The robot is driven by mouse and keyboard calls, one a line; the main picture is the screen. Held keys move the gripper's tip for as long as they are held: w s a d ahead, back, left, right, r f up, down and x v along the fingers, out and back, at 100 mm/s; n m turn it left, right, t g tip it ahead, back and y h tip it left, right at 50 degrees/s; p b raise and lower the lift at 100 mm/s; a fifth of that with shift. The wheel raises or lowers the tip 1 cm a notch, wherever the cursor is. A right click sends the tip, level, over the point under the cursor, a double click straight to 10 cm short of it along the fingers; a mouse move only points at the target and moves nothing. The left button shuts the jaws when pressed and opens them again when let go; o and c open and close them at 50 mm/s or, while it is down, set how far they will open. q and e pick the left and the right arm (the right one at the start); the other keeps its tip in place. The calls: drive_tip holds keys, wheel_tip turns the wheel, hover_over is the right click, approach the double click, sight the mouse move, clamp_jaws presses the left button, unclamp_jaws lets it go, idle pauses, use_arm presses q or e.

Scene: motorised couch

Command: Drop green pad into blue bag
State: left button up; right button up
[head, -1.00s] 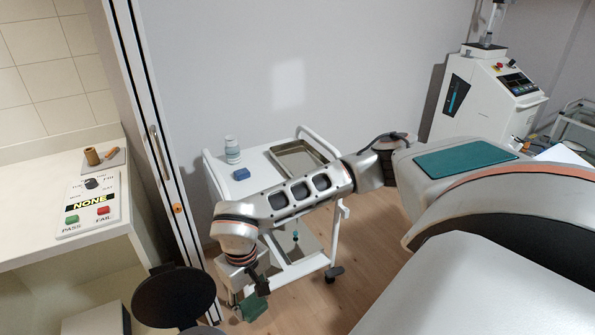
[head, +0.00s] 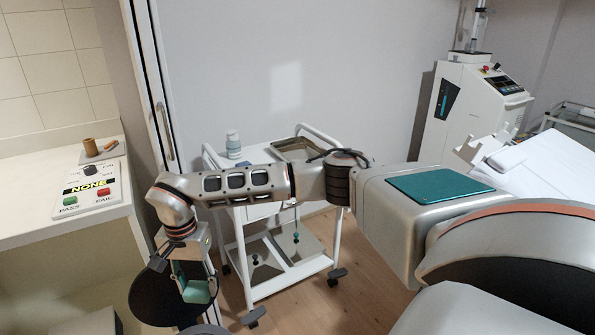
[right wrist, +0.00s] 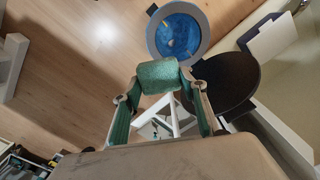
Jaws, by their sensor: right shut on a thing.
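The green pad (head: 197,290) is a small block at the end of my right arm, low at the left in the head view. My right gripper (right wrist: 160,84) is shut on it; the pad also shows between the fingertips in the right wrist view (right wrist: 158,74). The blue bag (right wrist: 180,36) lines a round grey-rimmed bin at the top of the right wrist view. In that picture the pad appears just below the bin's rim, apart from the blue opening; its height above it is hard to tell. The bag does not show in the head view. My left gripper is not in view.
A black round disc (head: 160,300) is close behind the gripper, and stands beside the bin in the right wrist view. The white counter (head: 30,225) with a PASS/FAIL panel (head: 88,189) is at the left. A white trolley (head: 262,213) stands behind my arm.

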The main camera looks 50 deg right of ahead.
use_arm(q)
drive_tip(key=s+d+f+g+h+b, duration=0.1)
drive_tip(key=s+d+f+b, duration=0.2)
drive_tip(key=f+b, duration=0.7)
drive_tip(key=b, duration=0.3)
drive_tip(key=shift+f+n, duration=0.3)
use_arm(e)
drive_tip(key=w+f+m, duration=0.2)
drive_tip(key=f+m, duration=0.1)
drive_tip(key=f, duration=0.5)
drive_tip(key=w+a+f+m, duration=0.1)
drive_tip(key=w+f+m, duration=0.2)
drive_tip(key=f, duration=0.6)
drive_tip(key=w+a+f+m, duration=0.1)
drive_tip(key=w+f+m, duration=0.2)
drive_tip(key=f, duration=0.6)
drive_tip(key=shift+a+f+m, duration=0.15)
drive_tip(key=shift+m, duration=0.75)
